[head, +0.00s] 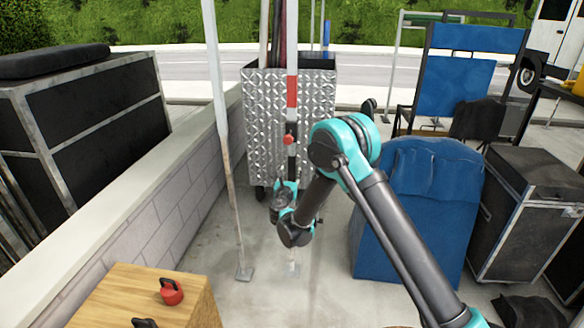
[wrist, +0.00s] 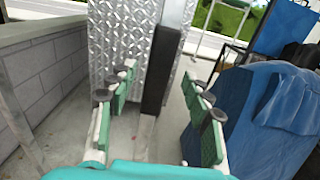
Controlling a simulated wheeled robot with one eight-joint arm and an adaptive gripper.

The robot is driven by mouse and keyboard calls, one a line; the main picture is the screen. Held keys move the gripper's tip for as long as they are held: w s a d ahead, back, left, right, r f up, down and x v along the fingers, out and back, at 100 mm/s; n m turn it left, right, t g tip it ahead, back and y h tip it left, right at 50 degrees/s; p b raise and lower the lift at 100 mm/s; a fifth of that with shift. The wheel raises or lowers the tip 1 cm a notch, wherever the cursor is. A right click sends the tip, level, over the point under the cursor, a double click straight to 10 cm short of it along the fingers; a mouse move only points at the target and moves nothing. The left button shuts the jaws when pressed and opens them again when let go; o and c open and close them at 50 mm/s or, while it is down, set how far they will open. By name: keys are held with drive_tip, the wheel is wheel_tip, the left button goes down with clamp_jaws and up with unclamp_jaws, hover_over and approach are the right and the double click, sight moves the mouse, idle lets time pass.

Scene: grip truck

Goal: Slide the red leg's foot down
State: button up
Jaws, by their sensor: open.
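The red leg (head: 291,92) is an upright pale pole with a red band, a red knob (head: 288,139) and a black section below the knob. Its lower end (head: 293,268) shows beneath my arm near the ground; the middle part is hidden behind my gripper. My gripper (head: 285,188) is at the leg's lower half, below the knob. In the wrist view, my gripper (wrist: 158,76) is open, with one finger on each side of the leg's black section (wrist: 160,72). Neither finger appears closed on it. The foot's base is not clear there.
A second pale pole (head: 228,150) stands left on a flat foot. A silver tread-plate cart (head: 262,125) stands behind the leg. A low block wall (head: 165,195) and wooden box (head: 120,295) lie left. A blue-covered case (head: 400,220) stands close on the right.

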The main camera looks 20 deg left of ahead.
sight(292, 168)
drive_tip(key=shift+x, duration=2.8)
drive_tip(key=shift+s, duration=0.1)
drive_tip(key=shift+c, duration=0.2)
clamp_jaws()
